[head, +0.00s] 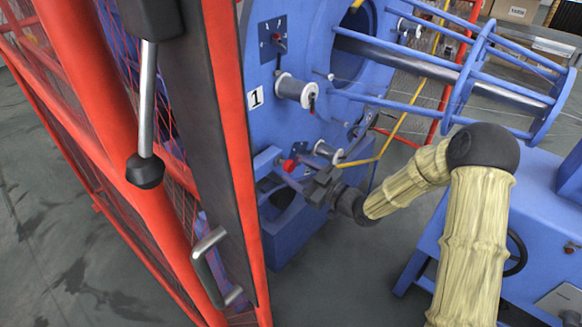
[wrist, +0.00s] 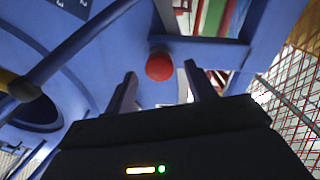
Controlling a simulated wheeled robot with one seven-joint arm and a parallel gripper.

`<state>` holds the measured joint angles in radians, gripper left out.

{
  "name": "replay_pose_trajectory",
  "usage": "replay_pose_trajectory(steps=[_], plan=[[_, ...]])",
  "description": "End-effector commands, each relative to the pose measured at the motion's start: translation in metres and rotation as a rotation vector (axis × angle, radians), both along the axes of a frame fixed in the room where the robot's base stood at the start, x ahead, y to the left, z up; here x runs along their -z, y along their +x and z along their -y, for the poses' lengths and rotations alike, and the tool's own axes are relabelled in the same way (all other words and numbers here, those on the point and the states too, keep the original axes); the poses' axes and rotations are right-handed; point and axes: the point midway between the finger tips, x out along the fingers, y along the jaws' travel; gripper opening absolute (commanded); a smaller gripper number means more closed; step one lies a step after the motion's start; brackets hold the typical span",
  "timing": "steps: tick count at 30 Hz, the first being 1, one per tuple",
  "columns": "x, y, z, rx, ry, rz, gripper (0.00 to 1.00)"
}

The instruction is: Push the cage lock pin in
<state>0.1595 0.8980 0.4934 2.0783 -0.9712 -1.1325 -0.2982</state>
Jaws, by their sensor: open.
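The cage lock pin shows as a red knob (head: 289,165) on the lower part of the blue machine frame in the head view. In the wrist view the red knob (wrist: 159,65) sits in line with the gap between my fingertips, beyond them. My gripper (head: 308,186) is just right of and below the knob in the head view. In the wrist view my gripper (wrist: 160,80) is open and empty, with a finger on each side of the knob. It looks apart from the knob, but the exact distance is unclear. The pin's shaft is hidden behind the knob.
The blue cage disc (head: 262,70) carries white bobbins (head: 294,89) and a "1" label. A yellow bar (head: 362,160) runs close above my gripper. A red guard door (head: 227,130) with a handle stands at left. The floor (head: 330,270) is clear below.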

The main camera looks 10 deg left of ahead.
Motion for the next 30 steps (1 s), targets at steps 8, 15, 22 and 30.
replay_pose_trajectory(steps=[8, 15, 22, 30], plan=[[-0.001, -0.025, 0.052, 0.005, 0.000, -0.001, 0.55], [-0.001, -0.047, 0.094, 0.005, 0.000, -0.001, 0.55], [0.000, -0.061, 0.119, 0.002, 0.001, -0.001, 0.55], [0.000, -0.062, 0.121, 0.001, 0.001, 0.001, 0.55]])
